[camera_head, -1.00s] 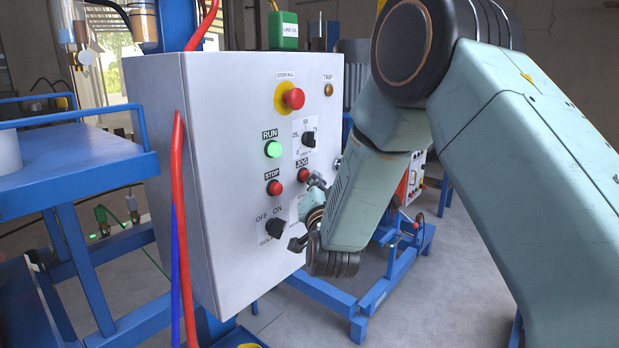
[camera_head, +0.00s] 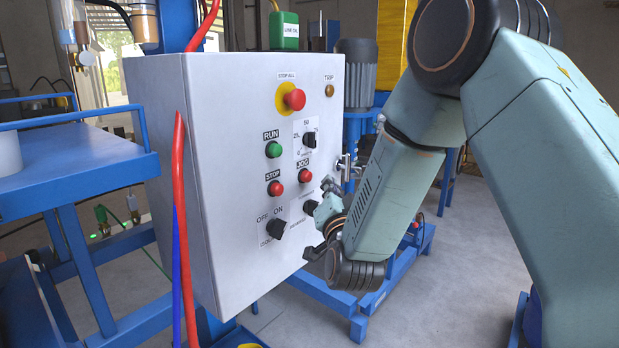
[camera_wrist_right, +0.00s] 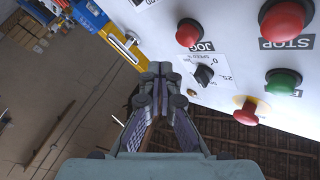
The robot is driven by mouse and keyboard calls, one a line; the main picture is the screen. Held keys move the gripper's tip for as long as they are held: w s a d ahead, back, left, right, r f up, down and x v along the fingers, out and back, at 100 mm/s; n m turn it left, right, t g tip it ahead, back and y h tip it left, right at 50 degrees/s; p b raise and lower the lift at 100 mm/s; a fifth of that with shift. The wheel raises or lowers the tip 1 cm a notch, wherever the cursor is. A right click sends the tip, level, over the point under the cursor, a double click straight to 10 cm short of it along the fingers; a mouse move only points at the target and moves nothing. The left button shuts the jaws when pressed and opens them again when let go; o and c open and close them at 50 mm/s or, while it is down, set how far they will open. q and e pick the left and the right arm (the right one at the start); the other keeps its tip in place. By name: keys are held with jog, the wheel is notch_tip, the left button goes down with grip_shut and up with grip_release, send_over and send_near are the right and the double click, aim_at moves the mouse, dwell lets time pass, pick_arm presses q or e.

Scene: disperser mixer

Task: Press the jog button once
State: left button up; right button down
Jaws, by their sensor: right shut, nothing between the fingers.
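The jog button (camera_head: 305,175) is a red push button under the JOG label on the white control box, right of the red stop button (camera_head: 275,188). It also shows in the right wrist view (camera_wrist_right: 188,33), at the top. My right gripper (camera_head: 329,190) is to the right of the jog button and apart from it. In the right wrist view my gripper (camera_wrist_right: 160,69) has its fingertips together, with nothing between them, below and left of the button. My left gripper is not in view.
The box (camera_head: 225,240) also carries a red stop-all button (camera_head: 294,99), a green run button (camera_head: 274,150), a speed knob (camera_head: 309,140) and a black off/on switch (camera_head: 277,229). A blue stand (camera_head: 340,297) is beyond my arm.

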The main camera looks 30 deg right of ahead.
jog(key=shift+s+d, duration=0.3)
jog(key=shift+s, duration=0.4)
jog(key=shift+s+d, duration=0.25)
jog(key=shift+s, duration=0.4)
jog(key=s+a+f+n+g+y+b, duration=0.2)
jog(key=s+a+f+n+g, duration=0.1)
jog(key=f, duration=0.7)
jog(key=s+a+f+n+g+y+b, duration=0.2)
jog(key=s+a+f+g, duration=0.15)
jog(key=f, duration=0.65)
jog(key=s+a+f+n+g+y+b, duration=0.2)
jog(key=s+a+f+n+y, duration=0.15)
jog(key=f, duration=0.65)
jog(key=s+a+f+n+g+b, duration=0.3)
jog(key=s+f+g+b, duration=0.6)
jog(key=s+f, duration=1.8)
jog(key=s+b, duration=0.1)
jog(key=b, duration=0.1)
jog(key=shift+f+b, duration=0.15)
jog(key=shift+b, duration=0.15)
